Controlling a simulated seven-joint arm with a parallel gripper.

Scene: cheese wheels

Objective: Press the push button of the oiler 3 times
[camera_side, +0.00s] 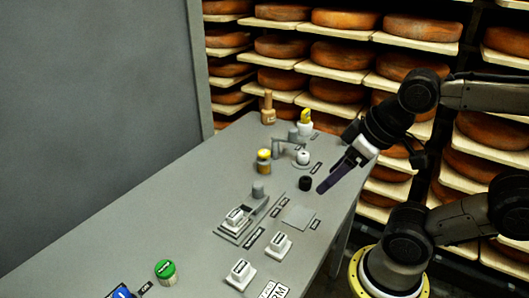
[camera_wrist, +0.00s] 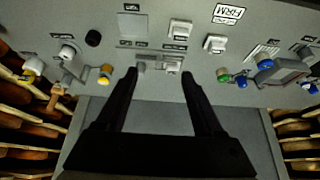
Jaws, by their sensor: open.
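No label is readable enough to name the oiler for certain. Candidates stand at the panel's far end: a short yellow-topped cylinder (camera_side: 264,161), also in the wrist view (camera_wrist: 105,74), and a white bottle with a yellow top (camera_side: 305,122), at the left of the wrist view (camera_wrist: 32,68). A grey bracket (camera_side: 287,143) with a white rounded part (camera_side: 303,157) stands between them. My gripper (camera_side: 322,188) is open and empty, above the panel's right edge and apart from everything. In the wrist view its fingers (camera_wrist: 159,74) frame a slide fixture.
The grey panel (camera_side: 200,200) holds a black knob (camera_side: 306,183), white blocks (camera_side: 278,245), a slide fixture (camera_side: 247,220), a green button (camera_side: 166,271) and a blue part (camera_side: 122,291). Cheese shelves and a grey wall flank the panel.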

